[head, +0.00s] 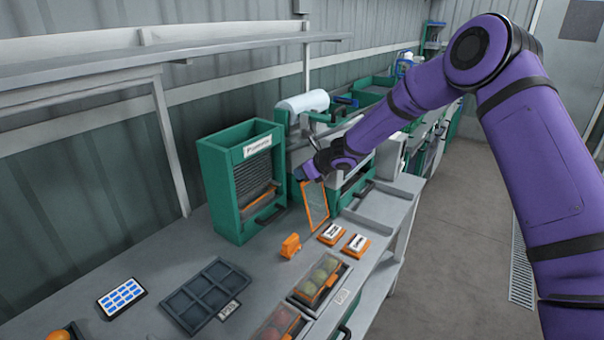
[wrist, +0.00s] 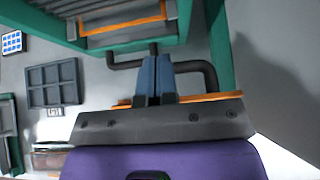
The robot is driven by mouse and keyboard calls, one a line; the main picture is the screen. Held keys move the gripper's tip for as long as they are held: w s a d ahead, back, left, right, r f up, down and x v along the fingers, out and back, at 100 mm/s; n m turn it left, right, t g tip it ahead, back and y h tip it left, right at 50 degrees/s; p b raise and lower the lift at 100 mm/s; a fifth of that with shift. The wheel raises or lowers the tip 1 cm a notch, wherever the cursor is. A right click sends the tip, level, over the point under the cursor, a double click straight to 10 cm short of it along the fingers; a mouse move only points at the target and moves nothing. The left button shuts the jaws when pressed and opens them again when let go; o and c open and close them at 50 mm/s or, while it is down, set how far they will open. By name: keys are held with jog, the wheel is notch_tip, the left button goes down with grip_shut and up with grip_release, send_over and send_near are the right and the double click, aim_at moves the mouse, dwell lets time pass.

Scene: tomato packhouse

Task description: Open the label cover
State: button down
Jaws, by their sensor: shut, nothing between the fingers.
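The label cover (head: 316,204), a clear panel in an orange frame, hangs at a slant at the front of the green label machine (head: 284,128). My gripper (head: 302,174) is at the cover's upper left corner in the head view; I cannot tell whether it touches. In the wrist view my blue-grey fingers (wrist: 157,75) are together with nothing between them. A dark bent handle bar (wrist: 202,72) lies just beyond the fingertips. An orange strip (wrist: 210,97) shows behind the fingers. My arm hides part of the machine.
A green slatted box (head: 216,180) stands close left of the machine. A dark compartment tray (head: 188,312), a label sheet (head: 122,298), an orange block (head: 290,246) and two orange-based cards (head: 331,234) lie on the bench. Tomato packs (head: 319,282) line its front edge.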

jog(key=s+d+r+n+h, duration=0.1)
jog(key=s+d+r+n, duration=0.4)
jog(key=s+r, duration=0.35)
jog(key=s+d+r+n+g, duration=0.1)
jog(key=s+d+r+n, duration=0.4)
jog(key=s+r, duration=0.35)
jog(key=s+d+r+n+h, duration=0.1)
jog(key=s+d+r+n, duration=0.4)
jog(key=s+r, duration=0.35)
jog(key=s+d+n+h, duration=0.2)
jog(key=s+d, duration=0.3)
jog(key=s, duration=0.3)
jog(key=s+d+r+n+h, duration=0.1)
jog(key=s+d+n, duration=0.3)
jog(key=s, duration=0.5)
jog(key=s+d+n+h, duration=0.3)
jog(key=s+d, duration=0.3)
jog(key=s, duration=0.3)
jog(key=shift+r+n+h, duration=0.3)
jog(key=shift+r+n, duration=0.1)
jog(key=shift+n, duration=0.2)
